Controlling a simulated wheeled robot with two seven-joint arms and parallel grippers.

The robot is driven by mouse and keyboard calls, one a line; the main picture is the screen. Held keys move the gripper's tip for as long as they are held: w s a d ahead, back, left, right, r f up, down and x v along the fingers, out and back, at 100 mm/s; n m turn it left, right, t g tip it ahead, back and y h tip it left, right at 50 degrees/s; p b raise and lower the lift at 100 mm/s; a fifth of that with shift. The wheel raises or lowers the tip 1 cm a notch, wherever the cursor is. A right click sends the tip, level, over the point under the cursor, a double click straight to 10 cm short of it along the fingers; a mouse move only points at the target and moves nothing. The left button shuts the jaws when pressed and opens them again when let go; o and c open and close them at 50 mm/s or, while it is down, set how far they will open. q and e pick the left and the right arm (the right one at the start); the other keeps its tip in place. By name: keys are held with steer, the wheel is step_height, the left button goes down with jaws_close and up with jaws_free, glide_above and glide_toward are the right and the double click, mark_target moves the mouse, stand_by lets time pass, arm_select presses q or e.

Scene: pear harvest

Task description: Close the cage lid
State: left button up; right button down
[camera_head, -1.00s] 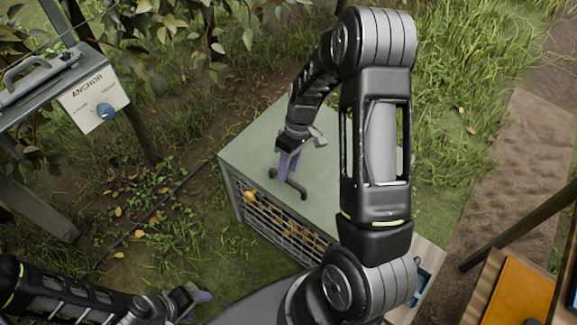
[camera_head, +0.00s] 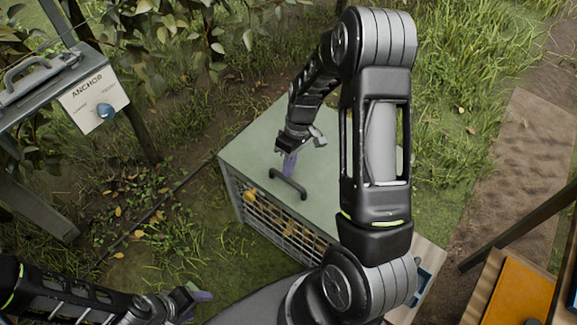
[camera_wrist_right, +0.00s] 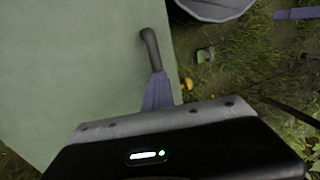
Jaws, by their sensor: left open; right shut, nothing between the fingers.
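The cage (camera_head: 277,228) has wire-mesh sides with yellow pears behind them. Its pale green lid (camera_head: 255,150) lies flat over the top, with a dark bar handle (camera_head: 289,186) near the front edge. My right gripper (camera_head: 289,172) points down at the handle with its purple fingers together and empty, the tips at or just above the bar. In the right wrist view the fingers (camera_wrist_right: 158,92) meet beside the handle (camera_wrist_right: 149,48); whether they touch it I cannot tell. My left gripper (camera_head: 203,296) is open at lower left, away from the cage. My right arm hides the lid's right part.
A panel marked ANCHOR with a blue knob (camera_head: 104,111) stands at upper left. An orange-topped wooden box (camera_head: 520,290) is at lower right. Grass and leafy branches surround the cage; a dirt path (camera_head: 515,170) runs at right.

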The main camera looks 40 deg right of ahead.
stand_by(0.6)
steer(key=c, duration=1.4)
jaws_free()
steer(key=shift+o, duration=0.2)
steer(key=shift+r, duration=0.1)
steer(key=v, duration=0.7)
steer(key=shift+d+r, duration=0.15)
steer(key=shift+r, duration=0.1)
